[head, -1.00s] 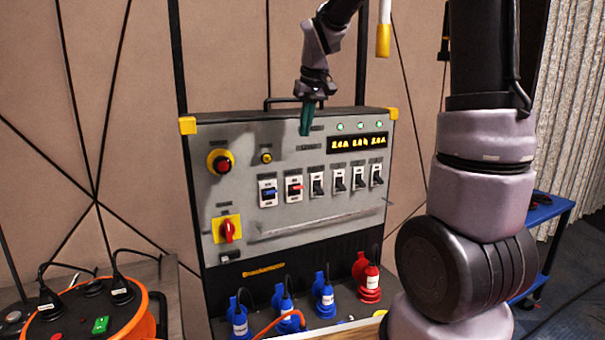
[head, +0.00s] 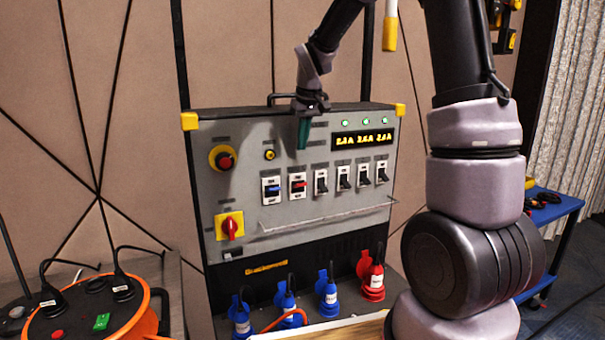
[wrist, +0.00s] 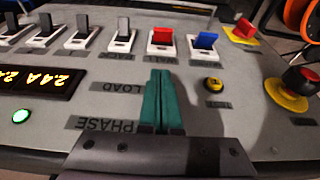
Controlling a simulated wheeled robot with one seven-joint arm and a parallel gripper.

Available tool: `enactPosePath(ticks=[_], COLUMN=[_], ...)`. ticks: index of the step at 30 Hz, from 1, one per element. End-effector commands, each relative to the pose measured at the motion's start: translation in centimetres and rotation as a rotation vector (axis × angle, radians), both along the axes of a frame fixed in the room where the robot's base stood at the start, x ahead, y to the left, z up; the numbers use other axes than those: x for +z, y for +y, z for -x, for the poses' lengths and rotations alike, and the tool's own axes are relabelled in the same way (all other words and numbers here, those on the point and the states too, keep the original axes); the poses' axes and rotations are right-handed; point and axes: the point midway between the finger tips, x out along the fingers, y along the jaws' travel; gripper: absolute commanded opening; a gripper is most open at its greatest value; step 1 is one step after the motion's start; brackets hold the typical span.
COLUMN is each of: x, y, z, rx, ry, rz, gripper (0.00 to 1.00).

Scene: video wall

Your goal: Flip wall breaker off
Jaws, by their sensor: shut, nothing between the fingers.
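A grey panel (head: 235,130) carries a row of breaker switches. The red breaker (head: 297,186) is second from the left, beside the blue breaker (head: 271,189). Several black breakers (head: 344,178) continue to the right. In the wrist view, which is upside down, the red breaker (wrist: 162,38) sits just beyond my fingertips; a small label near it seems to read WALL. I cannot tell clearly whether its lever is up or down. My gripper (head: 303,146) has its teal fingers closed together, empty, above the red breaker and apart from it. The fingers also show in the wrist view (wrist: 160,78).
A red emergency button (head: 225,160) and a red rotary switch (head: 231,227) are on the panel's left. A thin rail (head: 325,214) runs below the breakers. Blue and red plugs (head: 327,297) stand below. An orange cable reel (head: 85,315) is at lower left.

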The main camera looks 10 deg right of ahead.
Motion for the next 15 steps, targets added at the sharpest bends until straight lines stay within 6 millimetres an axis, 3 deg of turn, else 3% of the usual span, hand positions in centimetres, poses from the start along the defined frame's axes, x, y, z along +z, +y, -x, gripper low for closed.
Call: enactPosePath(ticks=[9,15], x=[-6.6,-8.8], y=[0.4,0.1], z=[-1.7,-0.3], rx=[0.001,0.001], ry=[0.003,0.002], rz=[0.001,0.001], gripper=[0.0,0.0])
